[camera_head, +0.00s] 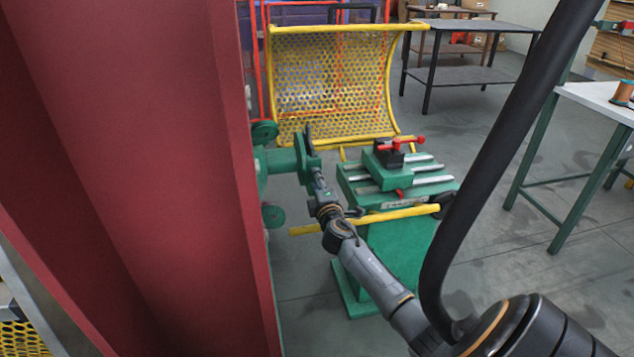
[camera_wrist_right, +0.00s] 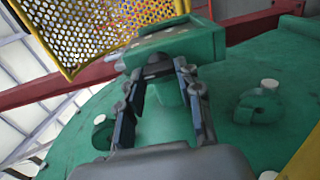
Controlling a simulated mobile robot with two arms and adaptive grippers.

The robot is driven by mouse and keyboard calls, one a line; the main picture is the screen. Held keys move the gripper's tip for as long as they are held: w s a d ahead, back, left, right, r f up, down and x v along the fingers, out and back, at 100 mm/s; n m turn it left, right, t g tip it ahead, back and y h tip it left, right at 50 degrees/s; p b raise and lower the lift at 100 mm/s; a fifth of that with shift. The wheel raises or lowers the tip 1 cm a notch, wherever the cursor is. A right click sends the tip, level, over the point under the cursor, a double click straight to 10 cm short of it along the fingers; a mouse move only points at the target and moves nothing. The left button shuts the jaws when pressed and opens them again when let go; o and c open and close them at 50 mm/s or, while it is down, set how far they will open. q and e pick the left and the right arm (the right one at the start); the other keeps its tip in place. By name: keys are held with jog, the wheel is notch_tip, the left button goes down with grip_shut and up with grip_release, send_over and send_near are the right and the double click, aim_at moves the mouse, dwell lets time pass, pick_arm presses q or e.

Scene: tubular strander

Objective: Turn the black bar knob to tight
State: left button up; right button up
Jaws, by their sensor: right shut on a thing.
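My right gripper (camera_head: 315,172) reaches up to a green housing (camera_head: 302,156) on the machine beside the red column. In the right wrist view, the gripper (camera_wrist_right: 160,72) has its two fingers on either side of a dark piece, which looks like the black bar knob (camera_wrist_right: 157,69), at the face of the green housing (camera_wrist_right: 180,46). The gripper is shut on it. The knob's full shape and any tight mark are hidden by the fingers. In the head view I cannot make out the knob at the fingertips. My left gripper is not in view.
A large red column (camera_head: 130,160) fills the left. A yellow perforated guard (camera_head: 330,80) stands behind the housing. A green stand (camera_head: 400,250) with a red-handled clamp (camera_head: 400,143) and a yellow bar (camera_head: 385,216) is close to my right arm. Open floor (camera_head: 480,190) lies right.

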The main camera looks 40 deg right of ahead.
jog(key=shift+f, duration=0.1)
jog(key=o, duration=1.1)
jog(key=shift+o, duration=0.2)
jog(key=v, duration=1.2)
